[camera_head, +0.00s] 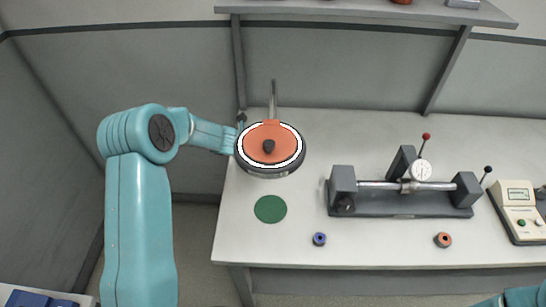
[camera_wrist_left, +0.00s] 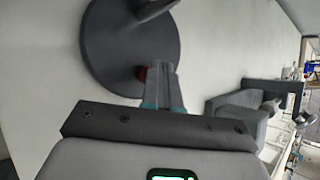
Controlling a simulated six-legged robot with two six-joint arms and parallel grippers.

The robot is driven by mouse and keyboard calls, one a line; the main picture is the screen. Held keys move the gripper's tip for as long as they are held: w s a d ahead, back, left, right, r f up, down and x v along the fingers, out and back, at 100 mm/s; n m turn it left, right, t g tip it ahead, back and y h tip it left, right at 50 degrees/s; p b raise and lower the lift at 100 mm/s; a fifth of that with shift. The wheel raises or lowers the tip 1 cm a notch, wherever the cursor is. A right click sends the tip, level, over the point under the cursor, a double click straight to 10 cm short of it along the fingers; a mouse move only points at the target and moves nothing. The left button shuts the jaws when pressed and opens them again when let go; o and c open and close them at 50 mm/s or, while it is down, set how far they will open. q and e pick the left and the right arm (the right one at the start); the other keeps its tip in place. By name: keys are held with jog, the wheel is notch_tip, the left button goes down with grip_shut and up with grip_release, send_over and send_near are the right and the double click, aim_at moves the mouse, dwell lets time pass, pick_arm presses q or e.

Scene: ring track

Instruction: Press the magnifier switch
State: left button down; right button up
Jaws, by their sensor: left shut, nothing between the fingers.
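The magnifier (camera_head: 268,169) stands at the left of the bench, with a dark round head, a bright white ring and an orange disc on top. Its grey post rises behind the head. In the left wrist view a dark round disc (camera_wrist_left: 110,45) carries a post and a small red switch (camera_wrist_left: 141,73) near its edge. My left gripper (camera_wrist_left: 162,66) is shut and empty, its fingertips right beside the red switch and partly covering it; contact cannot be told. In the head view my left gripper (camera_head: 241,118) is at the magnifier's left, partly hidden. My right gripper is out of view.
A green disc (camera_head: 270,209) lies in front of the magnifier. A grey fixture (camera_head: 400,200) with a dial gauge stands to the right, with a blue ring (camera_head: 319,239) and an orange ring (camera_head: 443,240) before it. A display box (camera_head: 518,205) is at far right. A shelf (camera_head: 360,10) hangs above.

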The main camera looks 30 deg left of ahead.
pick_arm(q)
jog(key=shift+f, duration=0.3)
jog(key=shift+r+p, duration=0.45)
notch_tip(320, 180, up, 6)
jog(key=p, duration=0.6)
jog(key=shift+r, duration=0.1)
dwell(0.3)
